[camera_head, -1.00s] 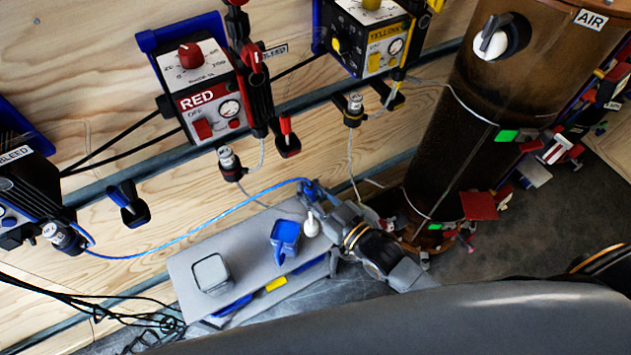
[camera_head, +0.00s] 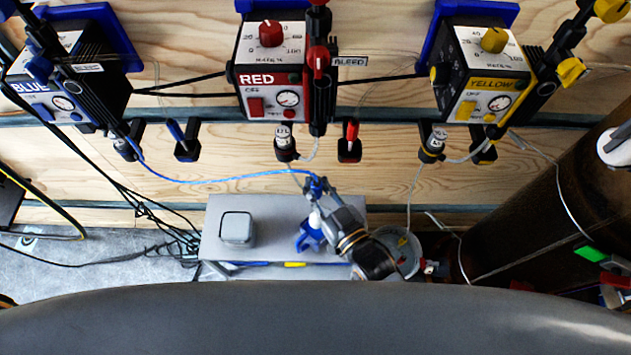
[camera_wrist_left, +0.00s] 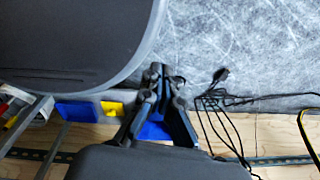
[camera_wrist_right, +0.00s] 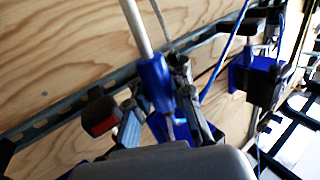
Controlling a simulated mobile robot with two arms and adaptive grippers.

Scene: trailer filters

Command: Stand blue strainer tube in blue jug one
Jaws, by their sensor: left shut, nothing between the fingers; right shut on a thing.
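A blue jug (camera_head: 309,238) stands on a grey shelf top (camera_head: 270,215), partly covered by my right arm. A thin blue tube (camera_head: 220,181) runs from the blue unit on the left to my right gripper (camera_head: 318,186). That gripper is shut on the tube's end, above and behind the jug as seen in the head view. In the right wrist view a blue sleeve with a pale rod (camera_wrist_right: 154,80) shows at the fingers (camera_wrist_right: 165,88). My left gripper (camera_wrist_left: 158,78) is shut and empty in its wrist view, and out of the head view.
A grey square container (camera_head: 237,228) stands left of the jug. Blue (camera_head: 65,90), red (camera_head: 272,80) and yellow (camera_head: 485,75) boxes hang on the wooden wall. A brown cylinder (camera_head: 535,215) stands at right. Loose black cables (camera_head: 170,225) lie left of the shelf.

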